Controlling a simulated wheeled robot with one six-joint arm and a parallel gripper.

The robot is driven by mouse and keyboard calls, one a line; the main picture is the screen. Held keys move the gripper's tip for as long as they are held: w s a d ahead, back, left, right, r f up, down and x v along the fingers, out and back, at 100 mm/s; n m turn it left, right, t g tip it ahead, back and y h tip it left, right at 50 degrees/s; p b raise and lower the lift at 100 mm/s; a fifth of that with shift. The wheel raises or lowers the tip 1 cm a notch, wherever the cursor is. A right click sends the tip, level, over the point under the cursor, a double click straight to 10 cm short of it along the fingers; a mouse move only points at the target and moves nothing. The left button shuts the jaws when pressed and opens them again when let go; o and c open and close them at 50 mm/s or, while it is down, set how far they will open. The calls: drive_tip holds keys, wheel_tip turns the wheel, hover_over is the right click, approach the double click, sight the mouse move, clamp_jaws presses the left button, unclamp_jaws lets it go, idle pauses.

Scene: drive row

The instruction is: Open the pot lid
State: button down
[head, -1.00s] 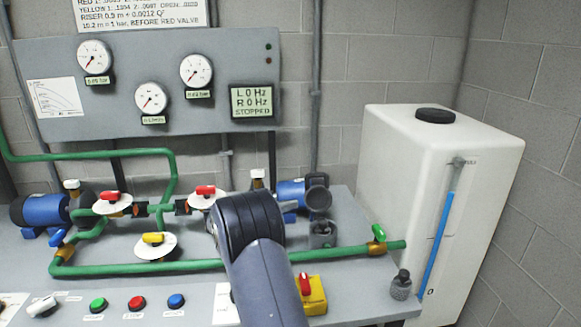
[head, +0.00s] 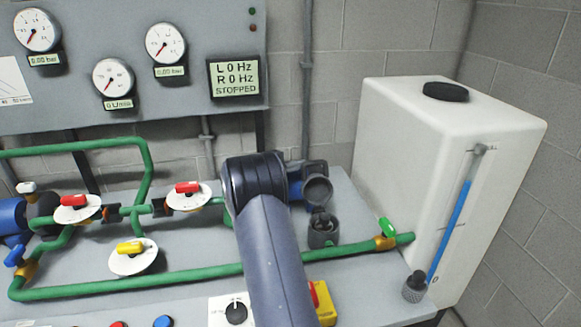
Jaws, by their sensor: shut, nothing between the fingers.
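A round dark grey part (head: 318,190) shows just behind and above the pot, at the front of the blue pump (head: 295,185). My arm reaches up from the bottom middle and its joint covers part of the pump.
Green pipes (head: 130,283) with red and yellow valves run left of my arm. A white tank (head: 410,170) stands at the right, with a green valve (head: 387,227) beside it. A yellow switch box (head: 322,303) sits close to my arm. The gauge panel (head: 185,90) is behind.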

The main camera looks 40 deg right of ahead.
sight(305, 163)
drive_tip(key=shift+s+b, duration=0.1)
drive_tip(key=shift+b, duration=0.5)
drive_tip(key=shift+s+a+r+m+h+b, duration=0.3)
drive_tip(key=shift+s+m+b, duration=0.25)
drive_tip(key=shift+b, duration=0.9)
drive_tip(key=shift+s+a+r+m+h+b, duration=0.2)
drive_tip(key=shift+s+a+r+m+b, duration=0.3)
drive_tip(key=shift+b, duration=0.95)
drive_tip(key=shift+d+f, duration=0.1)
